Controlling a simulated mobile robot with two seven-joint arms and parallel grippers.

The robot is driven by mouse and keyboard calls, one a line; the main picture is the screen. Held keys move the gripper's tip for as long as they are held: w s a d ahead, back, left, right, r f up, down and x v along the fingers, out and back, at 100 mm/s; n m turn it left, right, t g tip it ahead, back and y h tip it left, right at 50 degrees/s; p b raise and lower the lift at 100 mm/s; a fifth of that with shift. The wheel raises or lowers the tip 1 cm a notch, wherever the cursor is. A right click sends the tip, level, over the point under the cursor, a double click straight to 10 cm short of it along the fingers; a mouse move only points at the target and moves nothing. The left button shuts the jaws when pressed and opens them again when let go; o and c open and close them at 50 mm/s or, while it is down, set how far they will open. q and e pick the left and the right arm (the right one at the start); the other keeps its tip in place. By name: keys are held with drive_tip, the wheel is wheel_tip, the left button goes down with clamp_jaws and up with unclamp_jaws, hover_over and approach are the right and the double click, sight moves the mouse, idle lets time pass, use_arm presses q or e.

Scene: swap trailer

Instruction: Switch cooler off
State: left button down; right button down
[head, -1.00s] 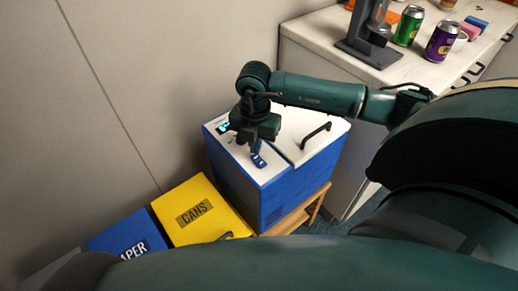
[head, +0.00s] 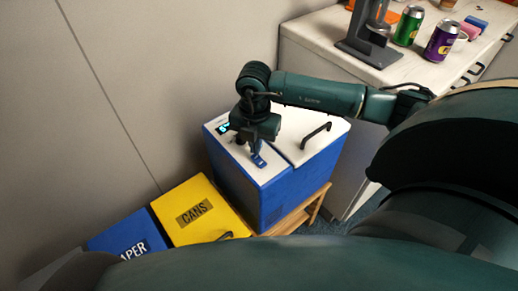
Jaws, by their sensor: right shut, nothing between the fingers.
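The cooler (head: 245,196) is a blue box with a white top, standing on a low wooden stand. Its lid is closed and has a black handle (head: 315,135). A small lit display (head: 223,128) shows on the left of the top panel. A blue switch (head: 258,160) sits on the white panel. My right gripper (head: 254,150) points down over this panel, shut and empty, with its tips at or just above the switch; I cannot tell whether they touch. The gripper hides part of the panel. My left gripper is not in view.
A yellow cans bin (head: 186,228) and a blue paper bin (head: 112,232) stand left of the cooler. A white counter (head: 325,38) at the back right holds a grey stand (head: 367,50), a green can (head: 408,27) and a purple can (head: 444,40). A wall closes off the left.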

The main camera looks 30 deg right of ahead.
drive_tip(key=shift+f+b, duration=0.75)
drive_tip(key=shift+f, duration=0.3)
idle(0.4)
drive_tip(key=shift+r, duration=0.1)
drive_tip(key=shift+r+p, duration=2.85)
drive_tip(key=shift+r, duration=0.7)
drive_tip(key=shift+f, duration=0.1)
